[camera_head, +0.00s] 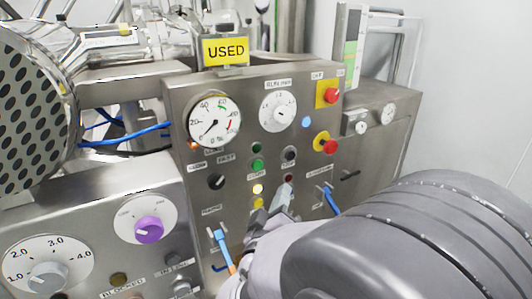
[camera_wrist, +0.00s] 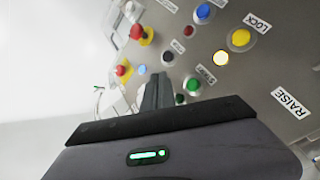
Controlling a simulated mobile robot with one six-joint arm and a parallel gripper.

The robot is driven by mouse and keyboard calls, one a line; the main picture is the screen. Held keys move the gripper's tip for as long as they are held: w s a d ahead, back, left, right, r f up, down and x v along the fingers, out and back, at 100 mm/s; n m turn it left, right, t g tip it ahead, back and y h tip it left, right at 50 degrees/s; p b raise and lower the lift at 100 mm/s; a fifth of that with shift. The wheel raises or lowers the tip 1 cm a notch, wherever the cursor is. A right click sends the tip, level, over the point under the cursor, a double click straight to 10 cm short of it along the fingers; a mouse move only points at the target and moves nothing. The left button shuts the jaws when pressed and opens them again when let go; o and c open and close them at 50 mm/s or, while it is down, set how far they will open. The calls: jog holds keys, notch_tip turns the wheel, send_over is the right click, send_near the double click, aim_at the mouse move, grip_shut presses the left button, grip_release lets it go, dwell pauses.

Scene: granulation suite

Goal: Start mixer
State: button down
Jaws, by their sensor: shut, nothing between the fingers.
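The mixer's steel control panel (camera_head: 235,190) faces me in the head view. A green button (camera_head: 257,165) sits left of my gripper; in the wrist view the green button (camera_wrist: 192,86) has a label beside it that reads START. A dark green lamp (camera_wrist: 180,98) is next to it. My gripper (camera_head: 287,187) is shut and empty, pointing at the panel. In the wrist view my gripper (camera_wrist: 158,77) appears beside the green button, close to a black button (camera_wrist: 167,57). I cannot tell whether the tips touch the panel.
A red emergency stop (camera_head: 325,143) and a red switch on yellow (camera_head: 329,96) are at the panel's right. A lit yellow lamp (camera_head: 258,188) is below the green button. Blue-handled valves (camera_head: 331,197) stick out low. A yellow USED sign (camera_head: 226,50) stands on top.

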aim_at(257, 165)
jog(key=shift+w+a+p, duration=0.4)
jog(key=shift+w+a, duration=0.4)
jog(key=shift+w, duration=0.4)
jog(key=shift+w+a+p, duration=0.45)
jog(key=shift+w+a, duration=0.4)
jog(key=shift+w, duration=0.4)
jog(key=shift+w+a+p, duration=0.4)
jog(key=shift+w+a, duration=0.4)
jog(key=shift+w, duration=0.4)
jog(key=shift+w+a+r, duration=0.1)
jog(key=shift+w+r, duration=0.05)
jog(key=shift+w, duration=0.05)
